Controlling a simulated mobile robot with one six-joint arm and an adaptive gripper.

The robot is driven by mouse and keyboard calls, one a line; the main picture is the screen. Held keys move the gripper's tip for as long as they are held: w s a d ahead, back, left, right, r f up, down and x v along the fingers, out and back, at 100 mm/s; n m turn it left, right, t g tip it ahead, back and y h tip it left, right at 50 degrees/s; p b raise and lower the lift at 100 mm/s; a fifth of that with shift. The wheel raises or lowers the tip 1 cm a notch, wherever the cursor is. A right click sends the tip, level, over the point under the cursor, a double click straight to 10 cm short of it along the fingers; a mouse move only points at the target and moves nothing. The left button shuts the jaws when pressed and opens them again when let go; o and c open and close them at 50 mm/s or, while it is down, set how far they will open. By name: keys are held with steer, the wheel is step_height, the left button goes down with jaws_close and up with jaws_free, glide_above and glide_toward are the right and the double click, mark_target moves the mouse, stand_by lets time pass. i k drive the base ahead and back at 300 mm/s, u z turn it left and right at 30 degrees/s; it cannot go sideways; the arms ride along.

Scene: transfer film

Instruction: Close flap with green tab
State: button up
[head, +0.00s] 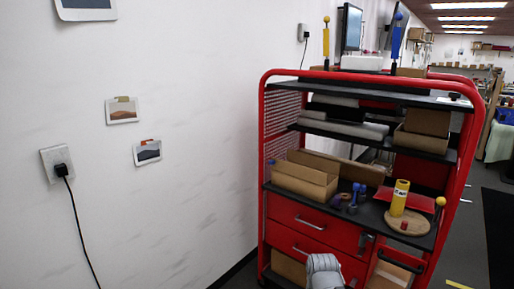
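An open cardboard box (300,186) stands on the middle shelf of a red cart, at the left end. Its top is open, and a long raised cardboard panel (345,168) stretches behind it to the right. I cannot tell whether this panel is a flap of that box. Another cardboard box (423,130) sits on the shelf above, at the right. I see no green tab on any flap at this size. A pale rounded part at the bottom edge looks like my arm; my gripper is not in view.
The red cart (375,69) stands beside the white wall. Its middle shelf also holds a yellow cylinder (399,198) on a round wooden board (411,222), a red tray and small blue-grey items (353,197). A plugged cable (73,205) hangs at left. Floor at right looks clear.

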mark_target(329, 166)
steer(key=z, duration=1.9)
steer(key=i, duration=2.75)
